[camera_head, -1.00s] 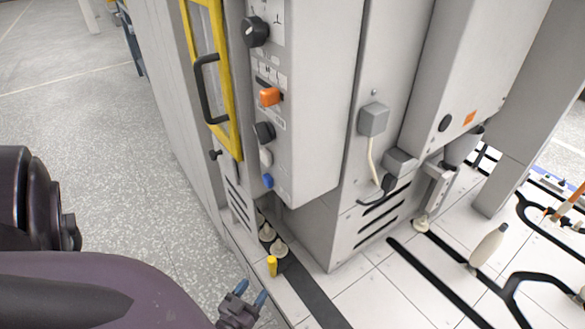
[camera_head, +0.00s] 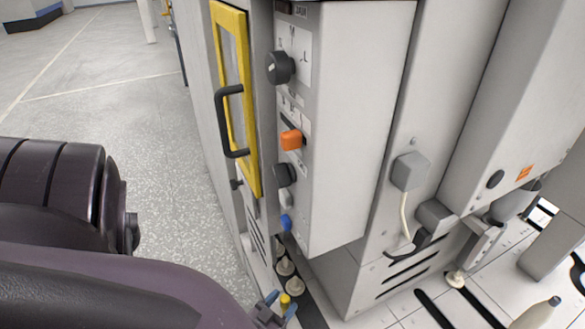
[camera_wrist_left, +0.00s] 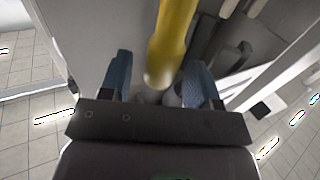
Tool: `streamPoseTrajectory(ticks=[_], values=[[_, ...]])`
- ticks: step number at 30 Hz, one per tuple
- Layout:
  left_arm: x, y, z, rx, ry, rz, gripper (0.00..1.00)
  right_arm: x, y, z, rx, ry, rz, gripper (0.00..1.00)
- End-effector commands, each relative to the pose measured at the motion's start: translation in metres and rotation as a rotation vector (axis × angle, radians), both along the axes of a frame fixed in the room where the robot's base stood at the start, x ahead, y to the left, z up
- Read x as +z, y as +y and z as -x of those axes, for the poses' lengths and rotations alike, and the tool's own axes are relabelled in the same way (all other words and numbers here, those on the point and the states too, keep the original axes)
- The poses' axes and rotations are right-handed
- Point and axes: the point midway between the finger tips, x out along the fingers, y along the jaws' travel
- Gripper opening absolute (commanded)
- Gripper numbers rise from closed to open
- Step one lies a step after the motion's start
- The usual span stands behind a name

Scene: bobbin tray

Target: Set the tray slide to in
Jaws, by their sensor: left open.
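A yellow peg (camera_head: 285,300) stands upright at the foot of the grey machine, beside pale cone-shaped bobbins (camera_head: 285,267). It looks like the slide's handle, but no label shows. My left gripper (camera_head: 279,304) is open at the peg, at the lower edge of the head view. In the left wrist view, the yellow peg (camera_wrist_left: 172,42) appears between the two spread blue fingers, with gaps on both sides. I cannot tell whether either finger touches it. The slide under the peg is mostly hidden. My right gripper is not in view.
Open floor (camera_head: 110,95) lies left.

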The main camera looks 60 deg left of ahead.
Motion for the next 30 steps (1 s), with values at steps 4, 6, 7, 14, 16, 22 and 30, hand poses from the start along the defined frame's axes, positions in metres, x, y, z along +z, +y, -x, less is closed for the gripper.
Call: streamPoseTrajectory(ticks=[4, 6, 7, 14, 16, 22, 30], values=[[-0.0003, 0.0012, -0.0014, 0.001, 0.001, -0.001, 0.56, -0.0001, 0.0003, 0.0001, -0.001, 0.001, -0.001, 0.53], [-0.0003, 0.0014, -0.0016, 0.001, 0.001, -0.001, 0.56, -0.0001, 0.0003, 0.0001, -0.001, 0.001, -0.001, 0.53], [-0.0003, 0.0014, -0.0017, 0.002, 0.001, -0.001, 0.56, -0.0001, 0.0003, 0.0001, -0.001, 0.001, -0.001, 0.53], [-0.0002, 0.0015, -0.0019, 0.002, 0.001, -0.001, 0.5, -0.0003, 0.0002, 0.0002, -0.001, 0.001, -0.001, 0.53], [-0.0002, 0.0015, -0.0019, 0.002, 0.001, -0.001, 0.4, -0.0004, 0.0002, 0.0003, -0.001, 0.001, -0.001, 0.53], [-0.0002, 0.0015, -0.0019, 0.002, 0.0, -0.001, 0.09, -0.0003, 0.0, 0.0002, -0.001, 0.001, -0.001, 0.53], [-0.0007, 0.0063, -0.0018, 0.002, 0.002, -0.002, 0.0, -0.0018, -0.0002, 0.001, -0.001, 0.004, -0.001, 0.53]])
